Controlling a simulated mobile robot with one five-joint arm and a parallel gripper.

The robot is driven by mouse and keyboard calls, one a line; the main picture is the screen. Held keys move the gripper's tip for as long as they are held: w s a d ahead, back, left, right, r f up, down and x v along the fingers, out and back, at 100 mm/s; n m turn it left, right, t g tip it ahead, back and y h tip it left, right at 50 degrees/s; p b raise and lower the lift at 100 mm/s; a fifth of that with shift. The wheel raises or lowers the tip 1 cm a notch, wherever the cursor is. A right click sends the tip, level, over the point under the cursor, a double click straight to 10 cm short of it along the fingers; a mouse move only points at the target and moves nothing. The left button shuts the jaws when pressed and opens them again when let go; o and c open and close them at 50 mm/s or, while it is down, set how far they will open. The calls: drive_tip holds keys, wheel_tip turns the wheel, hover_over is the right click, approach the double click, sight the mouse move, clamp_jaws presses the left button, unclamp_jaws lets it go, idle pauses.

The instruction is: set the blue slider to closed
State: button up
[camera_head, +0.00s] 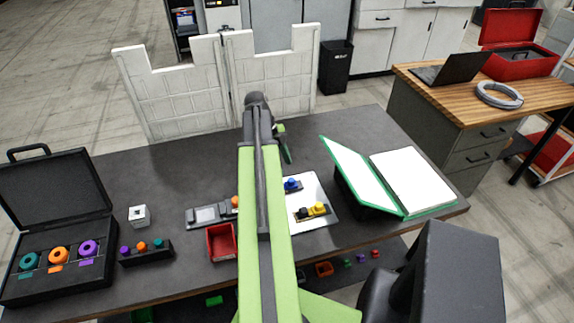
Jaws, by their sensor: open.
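The blue slider (291,184) is a small blue knob on a dark base, mounted on a white plate (324,199) on the dark table. My arm passes just left of it and hides the plate's left part. My gripper (284,147) is at the arm's far end, beyond the slider and apart from it. It is open, with nothing seen between its fingers. The slider's exact position along its track is too small to tell.
A yellow-knobbed fixture (312,210) sits nearer on the same plate. A grey fixture (207,215) and red tray (221,242) lie left of my arm. A green-edged open binder (404,213) stands right. White panels (170,94) stand behind the table.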

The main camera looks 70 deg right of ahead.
drive_tip(key=p+v, duration=0.8)
drive_tip(key=v, duration=0.3)
